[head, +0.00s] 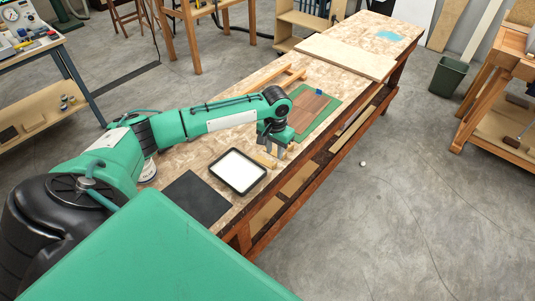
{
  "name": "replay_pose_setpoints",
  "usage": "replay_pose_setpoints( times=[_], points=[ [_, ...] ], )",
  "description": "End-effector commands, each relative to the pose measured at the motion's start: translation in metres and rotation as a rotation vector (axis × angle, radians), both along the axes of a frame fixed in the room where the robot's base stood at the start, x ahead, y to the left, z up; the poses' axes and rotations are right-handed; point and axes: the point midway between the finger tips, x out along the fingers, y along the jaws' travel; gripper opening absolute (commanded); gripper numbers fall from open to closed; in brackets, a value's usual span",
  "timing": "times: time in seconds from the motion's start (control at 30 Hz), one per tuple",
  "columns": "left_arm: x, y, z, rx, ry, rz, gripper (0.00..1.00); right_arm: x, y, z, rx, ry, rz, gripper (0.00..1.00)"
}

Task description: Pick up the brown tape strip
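I cannot make out a brown tape strip for certain. A small tan piece (265,160) lies near the table's front edge, just below my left gripper. A brown wood-grained panel (311,108) lies on a green mat (325,119) beyond the gripper. My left gripper (275,151) points down over the table between the mat and a black-rimmed white tray. Its two grey fingers look apart, with nothing clearly between them. Whether they touch the tan piece cannot be told. My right gripper is out of view.
The black-rimmed white tray (238,170) and a dark flat mat (194,198) lie on the near part of the long workbench (213,142). A small blue object (319,92) sits at the green mat's far edge. A large pale board (345,57) covers the bench farther back.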

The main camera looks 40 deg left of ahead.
Motion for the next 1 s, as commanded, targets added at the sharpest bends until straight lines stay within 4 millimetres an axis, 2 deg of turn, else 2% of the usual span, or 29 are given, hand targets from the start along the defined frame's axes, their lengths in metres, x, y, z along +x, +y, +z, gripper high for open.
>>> replay_pose_setpoints(
  times=[0.17,0.3,0.5,0.77,0.9,0.93,1.0],
  points=[
    [0.0,0.0,-0.011,0.0,0.001,0.0,0.29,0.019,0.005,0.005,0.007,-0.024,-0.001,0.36],
    [0.002,-0.002,-0.029,-0.001,0.002,0.0,0.29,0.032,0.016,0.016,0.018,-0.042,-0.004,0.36],
    [0.002,-0.002,-0.055,-0.001,0.0,-0.001,0.29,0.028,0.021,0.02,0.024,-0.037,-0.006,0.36],
    [0.002,-0.002,-0.06,0.0,-0.001,-0.001,0.29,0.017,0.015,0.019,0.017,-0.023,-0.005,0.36],
    [0.002,-0.002,-0.06,0.0,-0.001,-0.001,0.03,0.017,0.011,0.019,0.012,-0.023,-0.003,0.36],
    [0.002,-0.002,-0.06,0.0,-0.001,-0.001,0.0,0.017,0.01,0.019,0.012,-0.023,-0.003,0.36],
    [0.002,-0.002,-0.059,0.0,-0.001,-0.001,0.0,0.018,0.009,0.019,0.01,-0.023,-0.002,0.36]
  ],
)
